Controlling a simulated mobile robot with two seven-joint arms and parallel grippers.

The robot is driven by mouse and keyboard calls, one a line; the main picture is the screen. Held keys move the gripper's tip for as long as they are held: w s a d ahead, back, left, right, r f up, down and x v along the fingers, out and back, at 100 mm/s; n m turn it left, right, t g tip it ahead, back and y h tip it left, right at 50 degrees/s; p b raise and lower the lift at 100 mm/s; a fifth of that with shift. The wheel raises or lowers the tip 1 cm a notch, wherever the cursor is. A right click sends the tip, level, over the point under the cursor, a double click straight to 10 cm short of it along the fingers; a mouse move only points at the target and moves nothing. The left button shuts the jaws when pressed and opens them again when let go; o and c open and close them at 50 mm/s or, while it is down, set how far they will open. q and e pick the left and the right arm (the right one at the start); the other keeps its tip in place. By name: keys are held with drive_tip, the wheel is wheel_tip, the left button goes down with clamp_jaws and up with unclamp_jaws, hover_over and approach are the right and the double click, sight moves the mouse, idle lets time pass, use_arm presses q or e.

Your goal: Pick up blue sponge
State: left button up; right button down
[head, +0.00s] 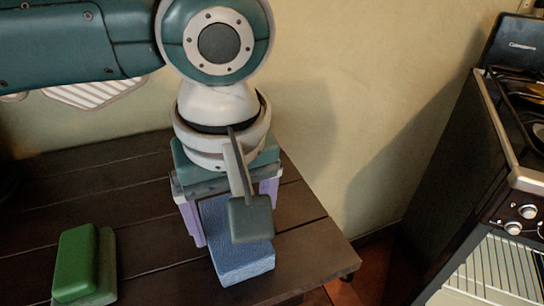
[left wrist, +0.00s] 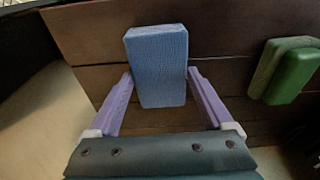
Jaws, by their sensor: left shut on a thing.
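The blue sponge (head: 241,262) is a light blue block at the right part of the dark wooden shelf. It also shows upright in the middle of the left wrist view (left wrist: 158,62). My left gripper (head: 234,224) comes down over it from above, with its purple fingers on either side. In the left wrist view the fingertips (left wrist: 160,74) meet the sponge's two long sides, so the gripper is shut on it. My wrist parts hide some of the sponge in the head view. I cannot tell whether it touches the shelf. My right gripper is not in view.
A green sponge (head: 77,262) with a paler green layer lies on the shelf (head: 140,212) at the left. It is well apart from the blue sponge. A wall (head: 340,100) stands behind the shelf. A stove (head: 510,200) is at the far right, beyond a gap.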

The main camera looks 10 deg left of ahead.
use_arm(q)
drive_tip(key=c, duration=0.4)
drive_tip(key=shift+r, duration=0.1)
drive_tip(key=shift+c, duration=0.2)
wheel_tip(320, 180, up, 20)
drive_tip(key=p, duration=0.5)
